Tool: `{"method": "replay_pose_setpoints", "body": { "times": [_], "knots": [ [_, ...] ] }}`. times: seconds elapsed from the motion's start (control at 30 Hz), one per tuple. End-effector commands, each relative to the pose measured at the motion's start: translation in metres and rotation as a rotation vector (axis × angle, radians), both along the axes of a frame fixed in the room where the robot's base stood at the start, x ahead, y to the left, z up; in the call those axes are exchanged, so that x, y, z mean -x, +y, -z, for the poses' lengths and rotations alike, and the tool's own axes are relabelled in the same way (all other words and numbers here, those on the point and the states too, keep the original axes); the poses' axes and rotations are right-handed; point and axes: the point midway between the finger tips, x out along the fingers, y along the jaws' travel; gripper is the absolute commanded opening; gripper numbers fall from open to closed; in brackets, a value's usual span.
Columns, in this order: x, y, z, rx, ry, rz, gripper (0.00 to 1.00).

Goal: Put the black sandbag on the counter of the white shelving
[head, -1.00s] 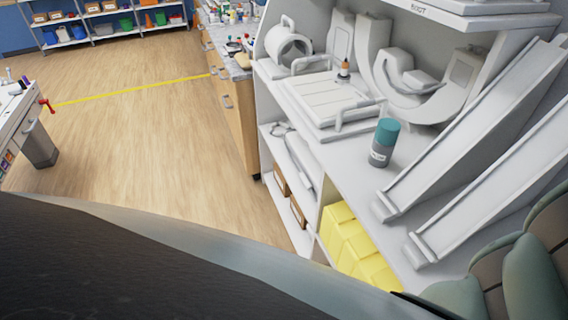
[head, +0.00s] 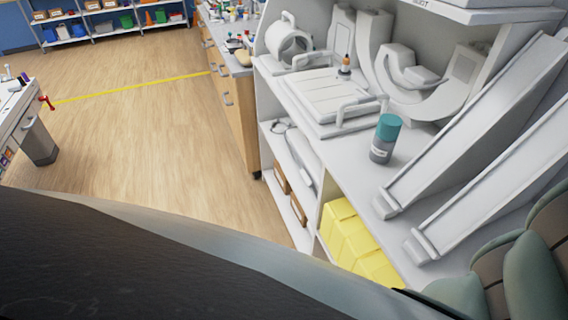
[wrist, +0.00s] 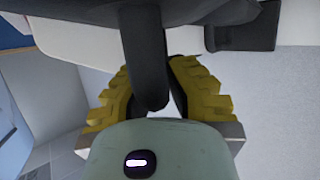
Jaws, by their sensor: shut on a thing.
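In the wrist view my gripper (wrist: 152,98) has its yellow ridged fingers closed around a black strap-like part of the black sandbag (wrist: 148,50). The rest of the dark bag spreads across the top of that view, and its full outline is cut off. The counter (head: 350,158) of the white shelving runs through the right half of the head view.
A grey bottle with a teal cap (head: 384,139) stands on the counter. Behind it are a white tray-like piece (head: 325,92), a small orange-tipped bottle (head: 345,66) and white curved equipment (head: 425,85). White sloping rails (head: 480,125) fill the right. Yellow boxes (head: 352,240) sit below.

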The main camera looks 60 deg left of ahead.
Motion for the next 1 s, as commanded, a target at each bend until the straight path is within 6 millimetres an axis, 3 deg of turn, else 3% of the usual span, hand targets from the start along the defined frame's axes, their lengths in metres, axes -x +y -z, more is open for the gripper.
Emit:
{"method": "replay_pose_setpoints", "body": {
  "times": [0.5, 0.53, 0.77, 1.0],
  "knots": [
    [-0.003, -0.001, 0.002, 0.012, -0.008, -0.006, 0.0],
    [-0.003, -0.001, 0.002, 0.013, -0.008, -0.006, 0.14],
    [-0.002, 0.0, 0.003, 0.007, -0.004, -0.006, 0.38],
    [-0.001, 0.001, 0.007, 0.0, 0.0, -0.004, 0.39]
  ]
}}
